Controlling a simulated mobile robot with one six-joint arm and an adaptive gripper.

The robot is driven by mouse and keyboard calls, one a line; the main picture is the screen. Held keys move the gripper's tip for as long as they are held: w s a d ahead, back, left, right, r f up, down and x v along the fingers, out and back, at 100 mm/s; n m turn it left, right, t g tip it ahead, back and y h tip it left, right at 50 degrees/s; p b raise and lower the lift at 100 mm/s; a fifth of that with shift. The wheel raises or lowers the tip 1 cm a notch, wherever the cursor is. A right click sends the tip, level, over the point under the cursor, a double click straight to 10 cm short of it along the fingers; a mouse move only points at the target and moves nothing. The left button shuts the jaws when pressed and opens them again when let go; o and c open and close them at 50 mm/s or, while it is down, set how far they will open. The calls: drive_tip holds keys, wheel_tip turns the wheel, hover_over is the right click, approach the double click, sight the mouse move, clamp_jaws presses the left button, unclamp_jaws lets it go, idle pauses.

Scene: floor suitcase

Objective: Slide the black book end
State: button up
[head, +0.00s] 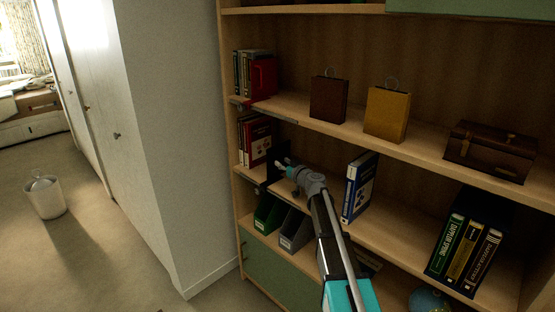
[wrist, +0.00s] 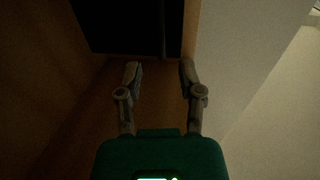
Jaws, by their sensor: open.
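A black book end (head: 277,156) stands on the middle shelf at the left, against the right side of a few upright red and white books (head: 258,142). It is partly hidden behind my gripper. In the wrist view a flat black panel (wrist: 125,28), which looks like the book end, fills the top middle beyond the fingertips. My gripper (head: 282,164) is in front of the book end in the head view. In the wrist view my gripper (wrist: 160,72) is open, with nothing between its fingers. I cannot tell whether a fingertip touches the panel.
A blue book (head: 358,187) stands right of my arm on the same shelf. File holders (head: 268,213) stand below. Bags (head: 328,98) and a brown case (head: 490,152) are on the shelf above. The shelf's left side panel (head: 229,120) and white wall (head: 180,120) bound the left.

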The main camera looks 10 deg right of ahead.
drive_tip(key=shift+x, duration=2.45)
clamp_jaws()
